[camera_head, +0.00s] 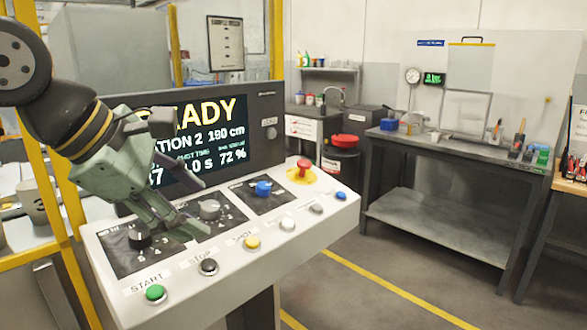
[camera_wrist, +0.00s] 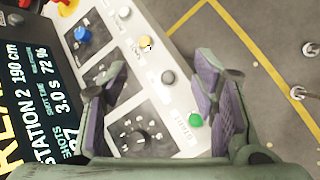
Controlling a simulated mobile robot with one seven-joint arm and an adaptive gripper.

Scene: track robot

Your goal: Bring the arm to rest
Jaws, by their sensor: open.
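My gripper (camera_head: 192,205) is at the left of the head view, above the left part of a control console (camera_head: 330,206). Its jaws are open and nothing is between them. In the wrist view my gripper (camera_wrist: 160,92) has its two fingers apart, with the console's panel showing between and below them. A black knob (camera_head: 139,236), a grey knob (camera_head: 210,209) and a blue knob (camera_head: 263,188) sit on the panel. The green START button (camera_head: 155,293) is near the front left edge. Contact between fingers and panel cannot be told.
A screen (camera_head: 215,140) reading "STATION 2 190 cm" stands behind the panel, partly hidden by my arm. A red emergency button (camera_head: 302,170) is at the panel's right. A grey workbench (camera_head: 440,218) stands at the right. Yellow posts (camera_head: 277,40) stand behind. The floor (camera_head: 400,275) between is clear.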

